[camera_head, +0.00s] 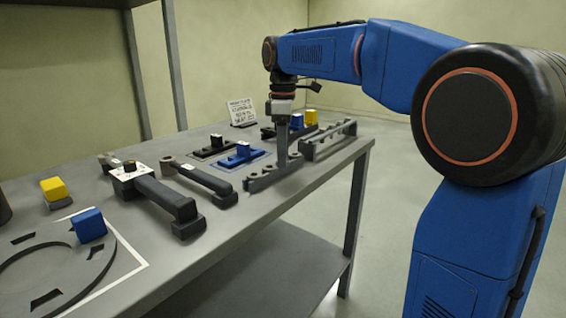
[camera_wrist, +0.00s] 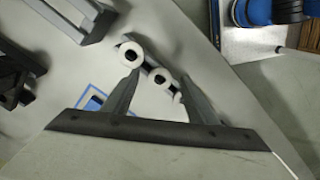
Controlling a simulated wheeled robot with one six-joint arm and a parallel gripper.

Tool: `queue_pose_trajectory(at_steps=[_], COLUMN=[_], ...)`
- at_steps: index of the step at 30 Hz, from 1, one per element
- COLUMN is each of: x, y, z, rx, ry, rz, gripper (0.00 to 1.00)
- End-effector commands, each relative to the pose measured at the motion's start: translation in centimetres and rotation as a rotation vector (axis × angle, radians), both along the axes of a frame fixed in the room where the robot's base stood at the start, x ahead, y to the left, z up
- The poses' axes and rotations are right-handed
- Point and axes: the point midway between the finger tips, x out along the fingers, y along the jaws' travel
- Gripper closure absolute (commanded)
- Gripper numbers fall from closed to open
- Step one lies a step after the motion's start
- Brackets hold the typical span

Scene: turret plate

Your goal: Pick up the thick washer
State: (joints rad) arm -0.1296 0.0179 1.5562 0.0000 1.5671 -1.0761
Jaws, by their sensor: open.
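Two pale rings with dark holes show in the wrist view, an upper ring (camera_wrist: 130,53) and a lower ring (camera_wrist: 166,81). They sit along a narrow dark rack (camera_head: 268,178), which stands near the table's front edge in the head view. I cannot tell from their thickness which ring is the thick washer. My gripper (camera_wrist: 160,76) is open, with its fingers pointing down over the rack. The lower ring appears between the fingertips, and the upper ring lies just beyond the left fingertip. In the head view, my gripper (camera_head: 283,158) hides part of the rack; contact is unclear.
A second grey rack (camera_head: 328,140) stands close on the right. Long dark tools (camera_head: 165,196) lie to the left. The grey table (camera_head: 255,208) is clear along its front edge.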

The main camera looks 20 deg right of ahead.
Motion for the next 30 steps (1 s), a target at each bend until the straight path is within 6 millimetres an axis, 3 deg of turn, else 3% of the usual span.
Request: queue_pose_trajectory(at_steps=[5,11,22,30], x=[0.0,0.0,0.0,0.1], y=[0.0,0.0,0.0,0.0], z=[-0.2,-0.1,0.5,4.9], rx=[0.0,0.0,0.0,0.0], ry=[0.0,0.0,-0.001,-0.003], rz=[0.0,0.0,0.0,0.0], gripper=[0.47,0.92,0.92,0.92])
